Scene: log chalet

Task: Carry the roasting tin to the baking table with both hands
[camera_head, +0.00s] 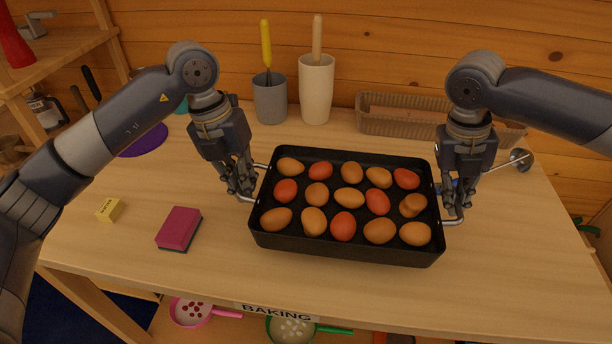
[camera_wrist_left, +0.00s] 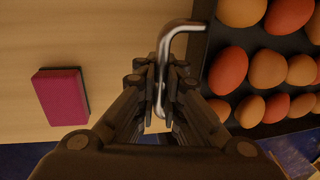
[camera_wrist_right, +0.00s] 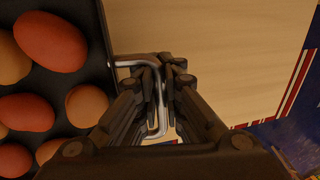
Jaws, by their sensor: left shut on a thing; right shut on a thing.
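The black roasting tin (camera_head: 345,250) holds rows of brown and reddish eggs. It is over the light wooden baking table (camera_head: 480,290), whose front edge bears a "BAKING" label; I cannot tell whether the tin touches the top. My left gripper (camera_head: 243,190) is shut on the tin's left wire handle, and this metal handle (camera_wrist_left: 163,65) shows between the fingers in the left wrist view. My right gripper (camera_head: 455,208) is shut on the right wire handle (camera_wrist_right: 158,100). The tin looks about level.
A magenta sponge (camera_head: 179,227) and a yellow block (camera_head: 109,210) lie left of the tin. A grey pot (camera_head: 270,102), a cream pot (camera_head: 316,90) and a ribbed tan tray (camera_head: 400,115) stand along the back wall. A metal utensil (camera_head: 518,160) lies at the right. The front right tabletop is clear.

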